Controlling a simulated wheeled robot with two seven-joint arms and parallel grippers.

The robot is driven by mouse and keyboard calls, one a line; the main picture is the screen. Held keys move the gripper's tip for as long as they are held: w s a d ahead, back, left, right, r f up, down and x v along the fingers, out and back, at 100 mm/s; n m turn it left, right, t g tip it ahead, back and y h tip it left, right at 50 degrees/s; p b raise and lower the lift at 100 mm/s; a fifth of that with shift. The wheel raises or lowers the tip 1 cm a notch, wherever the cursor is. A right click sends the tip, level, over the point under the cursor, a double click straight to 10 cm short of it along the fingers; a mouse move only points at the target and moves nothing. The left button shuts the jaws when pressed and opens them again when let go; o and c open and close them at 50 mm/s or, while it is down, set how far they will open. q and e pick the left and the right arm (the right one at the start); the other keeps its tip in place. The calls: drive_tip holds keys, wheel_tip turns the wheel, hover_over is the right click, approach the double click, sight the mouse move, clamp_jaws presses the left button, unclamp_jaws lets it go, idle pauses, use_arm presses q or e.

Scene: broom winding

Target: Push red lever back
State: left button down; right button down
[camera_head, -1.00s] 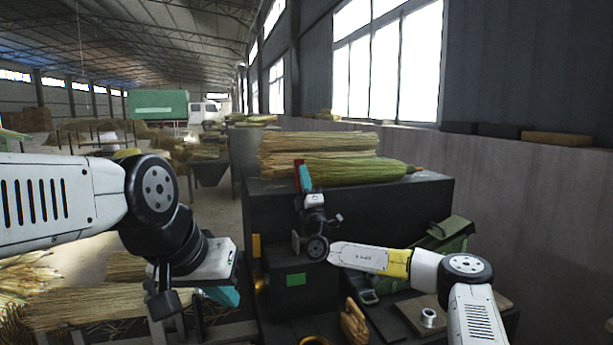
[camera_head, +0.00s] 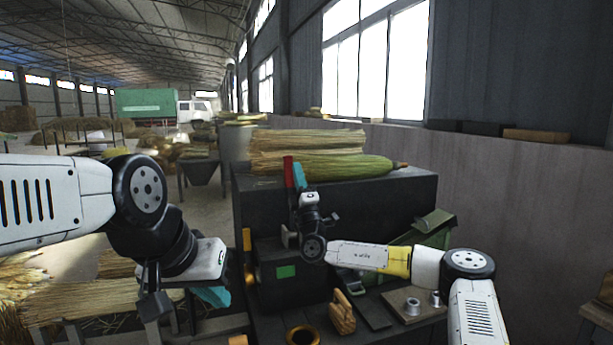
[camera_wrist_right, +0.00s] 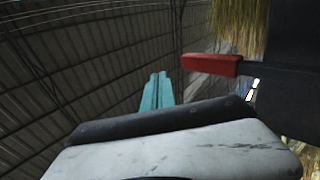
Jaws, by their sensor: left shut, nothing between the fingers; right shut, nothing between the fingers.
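The red lever (camera_head: 289,172) stands upright at the near left of the dark machine top in the head view. In the right wrist view the red lever (camera_wrist_right: 210,65) points in from the right, and a gap shows between it and the teal fingers. My right gripper (camera_head: 299,173) is shut and empty, with its teal fingers just right of the lever; the fingers also show in the right wrist view (camera_wrist_right: 157,90). Whether they touch the lever is unclear in the head view. My left gripper (camera_head: 212,296) is shut and empty, low at the left, far from the lever.
Straw bundles (camera_head: 310,143) and a green-tipped broom bundle (camera_head: 345,168) lie on the dark machine (camera_head: 395,195). A wooden block (camera_head: 342,312), a brass ring (camera_head: 302,336) and metal fittings (camera_head: 412,306) sit on the lower bench. A straw-covered bench (camera_head: 100,300) is at left.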

drive_tip(key=s+d+r, duration=0.1)
drive_tip(key=s+d, duration=0.1)
drive_tip(key=s, duration=0.5)
drive_tip(key=shift+d, duration=0.2)
drive_tip(key=shift+s+r, duration=0.1)
drive_tip(key=shift+s, duration=0.05)
